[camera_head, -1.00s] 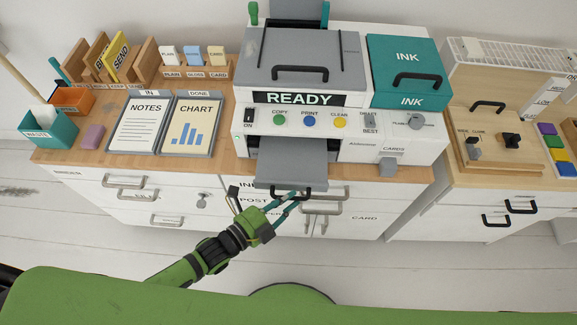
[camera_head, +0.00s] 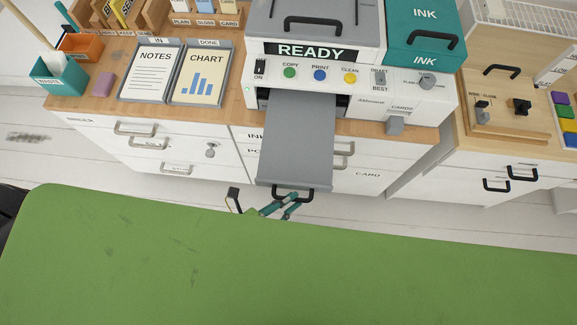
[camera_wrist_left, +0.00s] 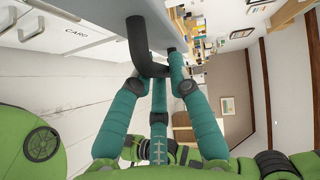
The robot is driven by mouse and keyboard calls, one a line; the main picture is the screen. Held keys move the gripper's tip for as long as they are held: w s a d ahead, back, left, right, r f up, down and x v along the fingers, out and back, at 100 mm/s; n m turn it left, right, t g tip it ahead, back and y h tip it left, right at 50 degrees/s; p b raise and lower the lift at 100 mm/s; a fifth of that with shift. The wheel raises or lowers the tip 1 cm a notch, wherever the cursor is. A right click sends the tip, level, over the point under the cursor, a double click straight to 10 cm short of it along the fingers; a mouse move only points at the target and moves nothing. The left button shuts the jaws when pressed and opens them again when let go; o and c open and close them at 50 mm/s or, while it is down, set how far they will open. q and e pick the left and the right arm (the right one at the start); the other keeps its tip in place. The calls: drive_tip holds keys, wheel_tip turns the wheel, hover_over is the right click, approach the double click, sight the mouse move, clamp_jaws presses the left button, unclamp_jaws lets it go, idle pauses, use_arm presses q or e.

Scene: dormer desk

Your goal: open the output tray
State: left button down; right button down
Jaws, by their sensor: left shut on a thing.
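The output tray (camera_head: 297,140) is a long grey panel that sticks out from the printer's front, over the desk edge and past the drawers. A black handle (camera_head: 309,191) is at its front end. My left gripper (camera_head: 288,201), with teal fingers, is at this handle. In the left wrist view the fingers (camera_wrist_left: 158,75) are shut on the black handle (camera_wrist_left: 143,50). Most of my left arm is hidden by my green body in the head view. My right gripper is not in view.
The white printer (camera_head: 350,100) reads READY and has several coloured buttons. Drawers with handles (camera_head: 134,128) lie below the desk. A wooden board with a black handle (camera_head: 502,71) is at right. Free floor lies in front.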

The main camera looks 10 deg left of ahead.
use_arm(q)
drive_tip(key=c, duration=1.4)
unclamp_jaws()
drive_tip(key=v, duration=1.2)
